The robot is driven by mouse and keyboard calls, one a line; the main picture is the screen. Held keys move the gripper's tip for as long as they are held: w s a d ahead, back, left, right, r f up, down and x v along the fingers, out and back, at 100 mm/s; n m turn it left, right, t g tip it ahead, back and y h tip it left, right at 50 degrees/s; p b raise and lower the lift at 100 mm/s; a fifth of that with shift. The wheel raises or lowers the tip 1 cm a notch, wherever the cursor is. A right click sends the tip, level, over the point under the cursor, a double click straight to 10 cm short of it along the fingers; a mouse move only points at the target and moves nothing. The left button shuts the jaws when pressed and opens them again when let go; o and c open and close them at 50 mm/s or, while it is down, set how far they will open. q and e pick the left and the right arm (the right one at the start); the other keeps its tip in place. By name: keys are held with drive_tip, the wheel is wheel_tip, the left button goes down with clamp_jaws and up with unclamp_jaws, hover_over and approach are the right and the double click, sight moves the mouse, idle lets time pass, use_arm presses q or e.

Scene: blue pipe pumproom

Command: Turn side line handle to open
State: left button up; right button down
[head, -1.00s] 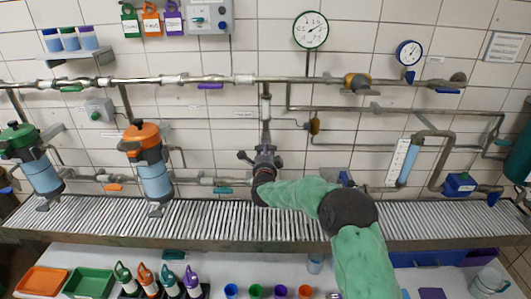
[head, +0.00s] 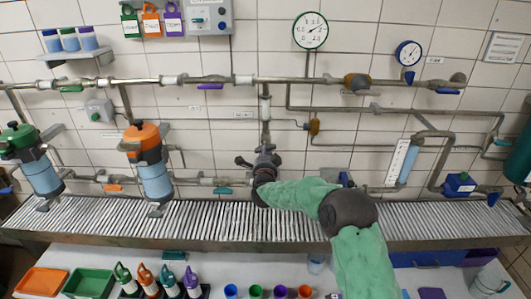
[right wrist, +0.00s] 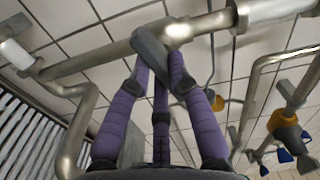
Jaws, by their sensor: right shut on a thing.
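My right arm reaches from the bottom right to the wall pipes in the head view. My right gripper (head: 262,160) is at the lower part of the short vertical pipe (head: 265,112), just above the slatted grating. In the right wrist view its purple fingers (right wrist: 160,75) are shut on a grey lever handle (right wrist: 150,48). The handle sits against a metal pipe (right wrist: 100,60) and is tilted in that view. In the head view the gripper mostly hides the handle. My left gripper is not in view.
The horizontal top pipe (head: 330,81) carries a purple handle (head: 210,86) and a green handle (head: 71,88). A teal handle (head: 222,190) is on the lower pipe left of the gripper. A small brass valve (head: 314,127) is close on the right.

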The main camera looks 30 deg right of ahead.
drive_tip(key=shift+d+r+n+p, duration=0.1)
drive_tip(key=shift+n+p, duration=1.15)
drive_tip(key=shift+n, duration=2.55)
drive_tip(key=shift+r+n+p, duration=0.1)
drive_tip(key=shift+n+p, duration=1.1)
drive_tip(key=shift+n, duration=2.6)
drive_tip(key=shift+s+f, duration=0.1)
drive_tip(key=c, duration=1.1)
unclamp_jaws()
drive_tip(key=shift+c, duration=0.2)
drive_tip(key=v, duration=1.2)
